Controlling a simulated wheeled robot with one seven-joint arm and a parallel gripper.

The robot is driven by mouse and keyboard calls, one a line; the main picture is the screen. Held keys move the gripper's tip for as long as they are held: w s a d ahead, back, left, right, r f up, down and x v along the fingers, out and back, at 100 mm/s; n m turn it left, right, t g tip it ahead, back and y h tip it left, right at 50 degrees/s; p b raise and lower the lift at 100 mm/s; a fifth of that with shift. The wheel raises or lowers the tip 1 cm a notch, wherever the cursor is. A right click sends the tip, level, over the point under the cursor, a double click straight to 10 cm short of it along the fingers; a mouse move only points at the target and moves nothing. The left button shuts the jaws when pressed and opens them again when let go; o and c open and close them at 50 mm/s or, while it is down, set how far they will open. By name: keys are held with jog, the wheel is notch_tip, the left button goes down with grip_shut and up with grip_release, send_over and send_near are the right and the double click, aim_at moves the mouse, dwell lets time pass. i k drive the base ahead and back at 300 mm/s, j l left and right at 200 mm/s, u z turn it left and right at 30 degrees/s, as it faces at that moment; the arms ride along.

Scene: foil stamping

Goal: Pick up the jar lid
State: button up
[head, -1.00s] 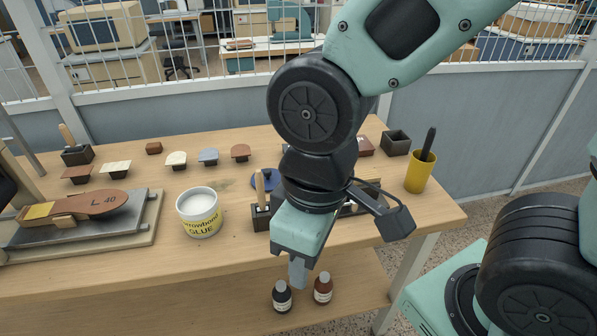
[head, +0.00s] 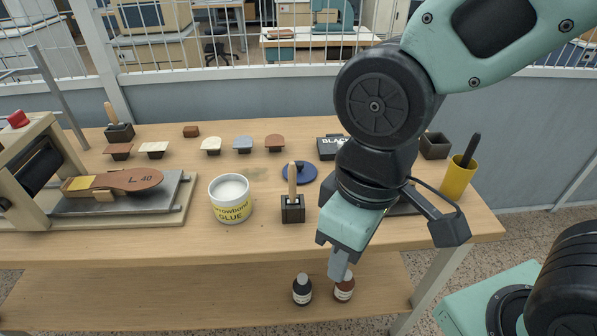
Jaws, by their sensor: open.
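The jar lid appears to be the blue round disc (head: 309,180) with a dark knob, lying flat on the workbench behind a small dark block with a wooden handle. The open white glue jar (head: 230,204) stands to its left. My gripper (head: 338,272) points down at the bench's front edge, in front of and to the right of the blue lid, clear of it. It is open, its fingers overlapping in this view, and nothing shows between them. My arm covers part of the bench right of the lid.
The dark block with an upright wooden handle (head: 292,209) stands between the lid and the front edge. A black box (head: 329,147) is behind the lid, and a yellow cup (head: 457,179) at right. Two bottles (head: 302,290) stand below. A stamping press (head: 28,175) is at left.

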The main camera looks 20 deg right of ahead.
aim_at(306, 172)
jog(key=i+j+z, duration=0.2)
jog(key=i, duration=0.25)
jog(key=i+z, duration=0.25)
jog(key=i, duration=0.25)
